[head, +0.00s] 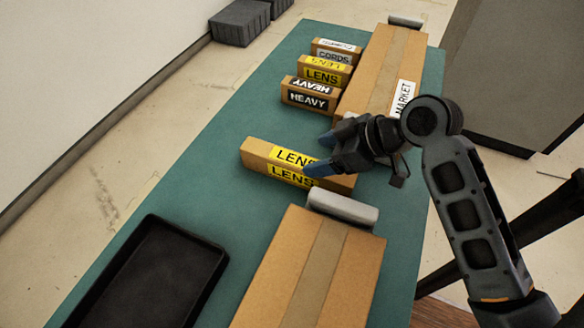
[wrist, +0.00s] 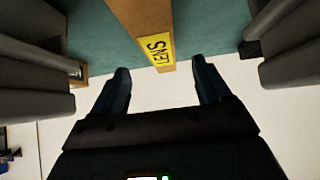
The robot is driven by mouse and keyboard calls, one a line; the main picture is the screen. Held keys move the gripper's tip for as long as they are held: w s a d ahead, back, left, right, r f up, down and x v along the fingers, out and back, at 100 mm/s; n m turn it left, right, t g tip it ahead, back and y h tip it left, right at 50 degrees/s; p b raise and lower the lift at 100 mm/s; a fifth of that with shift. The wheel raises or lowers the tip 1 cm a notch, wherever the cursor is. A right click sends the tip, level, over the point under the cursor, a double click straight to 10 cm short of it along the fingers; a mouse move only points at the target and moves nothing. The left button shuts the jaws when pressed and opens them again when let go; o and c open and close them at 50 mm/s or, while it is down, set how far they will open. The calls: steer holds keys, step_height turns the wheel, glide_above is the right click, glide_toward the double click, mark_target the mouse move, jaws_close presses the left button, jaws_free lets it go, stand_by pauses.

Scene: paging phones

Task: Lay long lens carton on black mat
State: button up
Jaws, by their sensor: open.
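The long lens carton (head: 258,155) is a brown box with yellow LENS labels, lying on the teal table in the middle of the head view. My gripper (head: 321,154) is open and empty above its right part, hiding some of the carton. In the wrist view the carton (wrist: 132,18) reaches down from the top, its labelled end between the open fingertips (wrist: 160,68). Contact cannot be told. The black mat (head: 150,272), which looks like a shallow tray with a raised rim, lies empty at the lower left of the head view.
A shorter LENS carton (head: 322,77) stands among CORDS (head: 333,55) and HEAVY (head: 308,100) boxes at the back. A large MARKET carton (head: 390,60) lies beside them. Another large carton (head: 320,265) lies in front, with a grey block (head: 343,207) at its far end.

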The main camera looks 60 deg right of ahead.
mark_target(296, 160)
steer(key=shift+p+x, duration=0.5)
steer(key=shift+x, duration=3.4)
steer(key=shift+w+r, duration=0.1)
steer(key=shift+c, duration=0.3)
steer(key=c, duration=1.3)
steer(key=shift+r, duration=0.2)
